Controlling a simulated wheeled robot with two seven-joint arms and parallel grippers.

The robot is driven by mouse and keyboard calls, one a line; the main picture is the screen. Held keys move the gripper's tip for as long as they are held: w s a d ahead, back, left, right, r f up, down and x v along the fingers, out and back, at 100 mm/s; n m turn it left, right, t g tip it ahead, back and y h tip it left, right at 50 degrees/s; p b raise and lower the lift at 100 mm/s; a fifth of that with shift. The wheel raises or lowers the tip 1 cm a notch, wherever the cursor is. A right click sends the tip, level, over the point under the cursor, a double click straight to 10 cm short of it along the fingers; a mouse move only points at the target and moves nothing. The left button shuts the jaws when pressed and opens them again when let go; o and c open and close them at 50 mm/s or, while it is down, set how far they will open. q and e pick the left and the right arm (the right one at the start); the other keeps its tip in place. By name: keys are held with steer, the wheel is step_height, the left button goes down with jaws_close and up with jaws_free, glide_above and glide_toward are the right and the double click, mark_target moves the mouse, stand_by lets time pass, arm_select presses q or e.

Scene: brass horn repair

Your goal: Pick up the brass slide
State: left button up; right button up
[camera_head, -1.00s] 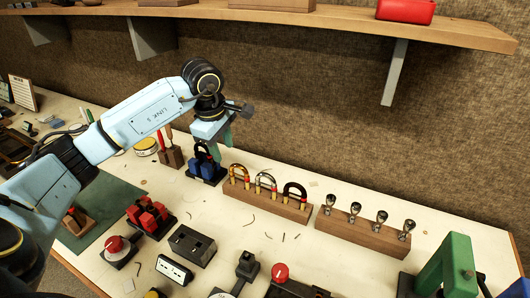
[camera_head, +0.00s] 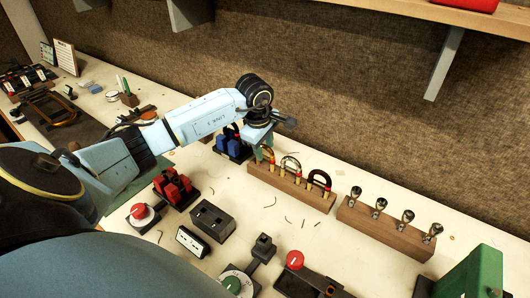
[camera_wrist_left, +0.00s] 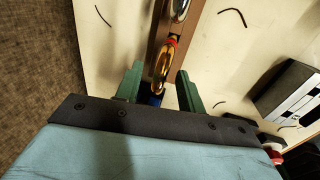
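The brass slide (camera_head: 268,156) is a gold U-shaped tube with red at its leg. It stands at the left end of a wooden rack (camera_head: 288,187), beside a silver slide (camera_head: 290,163) and a black slide (camera_head: 319,180). My left gripper (camera_head: 264,143) is over that end of the rack and partly hides the brass slide. In the left wrist view, the green fingers (camera_wrist_left: 159,86) are apart, with the brass slide (camera_wrist_left: 163,66) showing between them. No grip on it shows. My right gripper is not in view.
A blue block stand (camera_head: 233,148) is just left of the rack. A second rack (camera_head: 385,229) with several metal pieces stands to the right. Red blocks (camera_head: 173,188) and a dark box (camera_head: 213,221) sit in front. A shelf (camera_head: 470,14) hangs above.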

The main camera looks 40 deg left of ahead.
arm_select(q)
steer(key=shift+w+f, duration=0.2)
steer(key=shift+f, duration=0.45)
steer(key=shift+w+f, duration=0.15)
steer(key=shift+f, duration=0.5)
jaws_close()
steer(key=shift+r, duration=0.1)
steer(key=shift+r, duration=0.5)
step_height(320, 180, up, 9)
steer(key=shift+b, duration=0.3)
